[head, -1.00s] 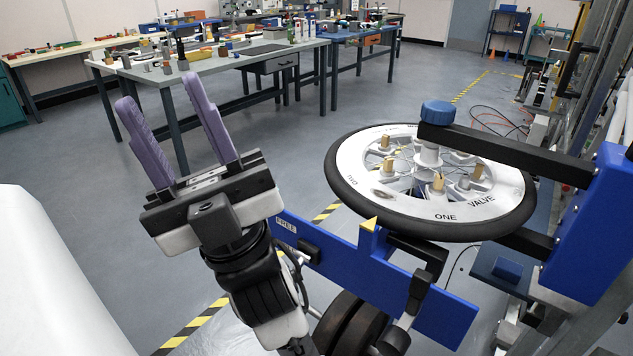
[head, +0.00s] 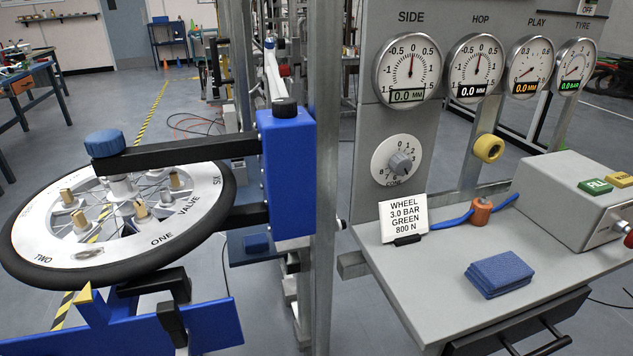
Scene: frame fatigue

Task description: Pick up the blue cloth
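The blue cloth (head: 499,273) lies folded into a small flat stack on the grey bench top (head: 440,292), near its front edge on the right of the head view. Nothing lies on top of it. My gripper is outside the head view now, so its distance from the cloth cannot be seen.
A white sign (head: 404,217) stands behind the cloth, with an orange fitting (head: 481,211) on a blue hose. A drawer handle (head: 540,338) juts below. The wheel (head: 120,262) and a grey post (head: 326,180) are left.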

